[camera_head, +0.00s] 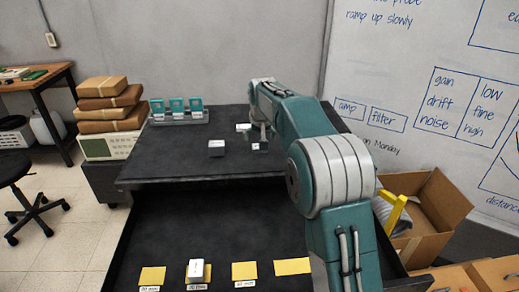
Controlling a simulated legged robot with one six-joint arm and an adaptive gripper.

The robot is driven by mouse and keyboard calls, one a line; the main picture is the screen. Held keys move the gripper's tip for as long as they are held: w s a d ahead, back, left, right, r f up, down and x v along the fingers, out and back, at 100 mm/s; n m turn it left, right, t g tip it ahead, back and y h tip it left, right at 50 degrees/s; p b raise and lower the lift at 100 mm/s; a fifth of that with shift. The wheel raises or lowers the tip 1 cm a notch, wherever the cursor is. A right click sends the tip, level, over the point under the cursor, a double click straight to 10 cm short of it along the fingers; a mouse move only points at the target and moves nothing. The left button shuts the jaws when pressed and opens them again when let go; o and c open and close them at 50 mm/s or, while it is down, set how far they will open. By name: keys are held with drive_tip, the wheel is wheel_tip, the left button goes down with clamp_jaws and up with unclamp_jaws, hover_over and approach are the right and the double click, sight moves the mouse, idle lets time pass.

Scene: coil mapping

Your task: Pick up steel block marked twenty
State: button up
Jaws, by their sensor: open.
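Several small steel blocks with pale tops stand on the black bench top, and their marks are too small to read. One grey block (217,148) is at the left. A second block (243,127) is farther back, just left of my gripper. A small dark block with a pale mark (259,147) sits in front of my gripper. My gripper (262,132) is low over the bench, close to these last two blocks. It is open, but its fingers are small and partly hidden. I cannot tell which block is marked twenty, or whether the gripper touches one.
Yellow squares (153,276) with labels line the lower black surface; a white block (196,268) stands on one. A rack of teal pieces (178,110) is at the back left, beside stacked brown parcels (110,103). An open cardboard box (440,205) is at right. The bench's left part is clear.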

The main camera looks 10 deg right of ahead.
drive_tip(key=x, duration=0.5)
drive_tip(key=shift+w+d+f, duration=0.15)
drive_tip(key=shift+w+d, duration=0.05)
drive_tip(key=shift+w, duration=0.15)
drive_tip(key=c, duration=1.1)
